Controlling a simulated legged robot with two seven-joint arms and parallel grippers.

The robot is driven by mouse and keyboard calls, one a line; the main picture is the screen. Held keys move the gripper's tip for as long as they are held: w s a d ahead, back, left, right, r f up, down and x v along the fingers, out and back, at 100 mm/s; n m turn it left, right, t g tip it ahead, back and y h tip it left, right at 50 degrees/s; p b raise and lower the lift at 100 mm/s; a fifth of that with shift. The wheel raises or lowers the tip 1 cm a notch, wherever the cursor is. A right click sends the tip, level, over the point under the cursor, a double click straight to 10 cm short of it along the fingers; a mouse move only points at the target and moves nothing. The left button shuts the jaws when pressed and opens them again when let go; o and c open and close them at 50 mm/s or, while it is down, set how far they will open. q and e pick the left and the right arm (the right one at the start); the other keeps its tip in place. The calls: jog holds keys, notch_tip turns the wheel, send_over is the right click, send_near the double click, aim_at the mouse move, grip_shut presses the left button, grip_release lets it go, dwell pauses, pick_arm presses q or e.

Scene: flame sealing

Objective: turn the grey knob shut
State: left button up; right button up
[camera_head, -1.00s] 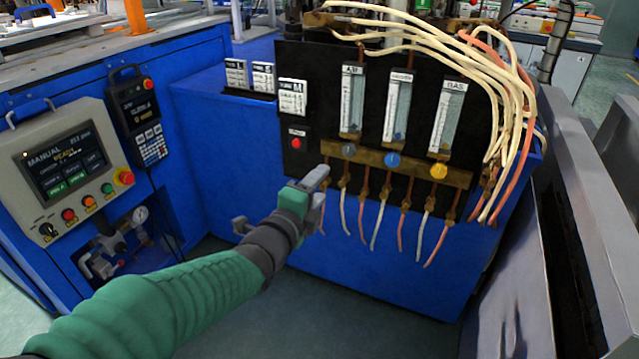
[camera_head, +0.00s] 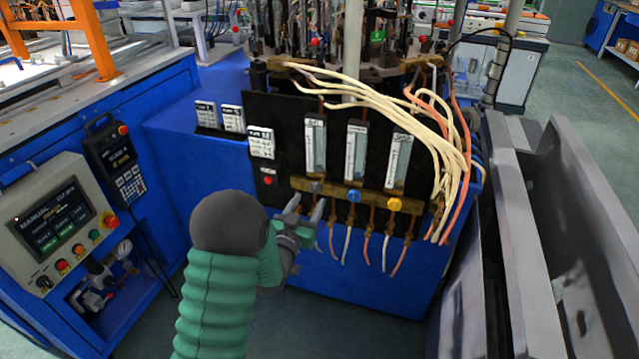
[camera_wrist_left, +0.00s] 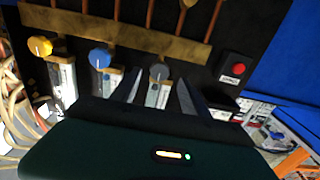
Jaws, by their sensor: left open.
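The grey knob (camera_head: 316,187) is the leftmost of three knobs on a brass bar (camera_head: 370,201) across the black panel. It also shows in the left wrist view (camera_wrist_left: 158,72), just beyond my fingers. The blue knob (camera_head: 354,195) and the yellow knob (camera_head: 394,204) sit to its right. My left gripper (camera_head: 308,208) is just below and slightly left of the grey knob, fingers apart and pointing up toward it. In the wrist view the two fingertips (camera_wrist_left: 158,84) stand on either side of the knob's line. I cannot tell whether they touch it. My right gripper is not in view.
A red button (camera_head: 268,181) sits on the panel left of the bar. Tubes hang below the bar, and cream and orange hoses (camera_head: 445,150) bunch at the right. A control screen (camera_head: 50,213) stands far left. Grey rails (camera_head: 520,240) run along the right.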

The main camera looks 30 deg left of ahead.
aim_at(319, 182)
pick_arm(q)
jog(key=b+x, duration=0.1)
jog(key=x, duration=0.9)
jog(key=shift+b, duration=0.4)
grip_shut()
jog(key=shift+n, duration=0.3)
